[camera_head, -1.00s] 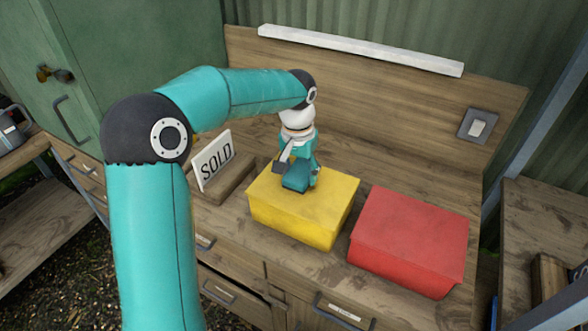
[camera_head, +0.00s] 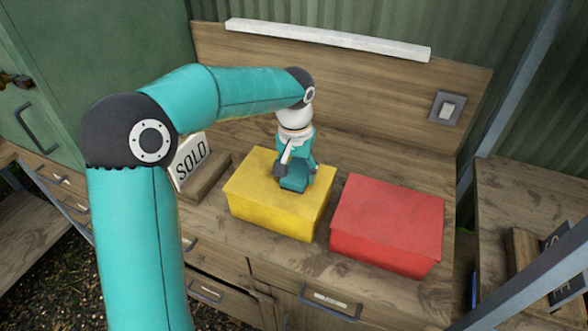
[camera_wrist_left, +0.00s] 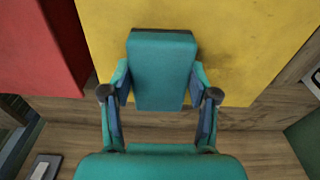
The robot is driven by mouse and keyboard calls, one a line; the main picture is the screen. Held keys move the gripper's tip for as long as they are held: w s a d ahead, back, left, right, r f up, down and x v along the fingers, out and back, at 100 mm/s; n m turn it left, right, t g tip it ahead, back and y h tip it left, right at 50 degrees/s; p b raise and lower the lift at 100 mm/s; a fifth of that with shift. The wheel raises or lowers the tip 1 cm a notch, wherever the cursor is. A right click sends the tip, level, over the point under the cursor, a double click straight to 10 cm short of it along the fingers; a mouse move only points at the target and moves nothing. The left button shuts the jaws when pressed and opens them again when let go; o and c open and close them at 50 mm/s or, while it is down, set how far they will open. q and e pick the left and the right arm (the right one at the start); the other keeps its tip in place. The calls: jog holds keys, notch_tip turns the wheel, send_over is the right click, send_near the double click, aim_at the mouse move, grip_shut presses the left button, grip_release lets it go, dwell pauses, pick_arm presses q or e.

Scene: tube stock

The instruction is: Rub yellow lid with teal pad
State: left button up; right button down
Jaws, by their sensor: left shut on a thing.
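The yellow box with its yellow lid (camera_head: 255,181) stands on the workbench in the head view. My left gripper (camera_head: 296,176) is over the right part of the lid, pointing down. It is shut on the teal pad (camera_head: 293,185), a block with a dark underside. The pad is at the lid's surface and looks to be touching it. In the left wrist view the pad (camera_wrist_left: 160,75) sits between the gripper's fingers (camera_wrist_left: 160,96), over the yellow lid (camera_wrist_left: 255,35). A dark smudge shows on the lid beside the pad. My right gripper is not in view.
A red box (camera_head: 388,225) stands close to the right of the yellow one, with a narrow gap. A SOLD sign (camera_head: 189,160) on a wooden block stands to the left. The bench's back panel (camera_head: 370,90) carries a switch (camera_head: 446,108). Bare bench shows behind the boxes.

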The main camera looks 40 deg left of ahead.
pick_arm(q)
notch_tip(320, 180, up, 6)
jog(key=p, duration=0.5)
jog(key=shift+r, duration=0.1)
dwell(0.4)
notch_tip(320, 180, up, 3)
jog(key=p, duration=0.2)
jog(key=shift+p, duration=0.35)
jog(key=shift+f, duration=0.2)
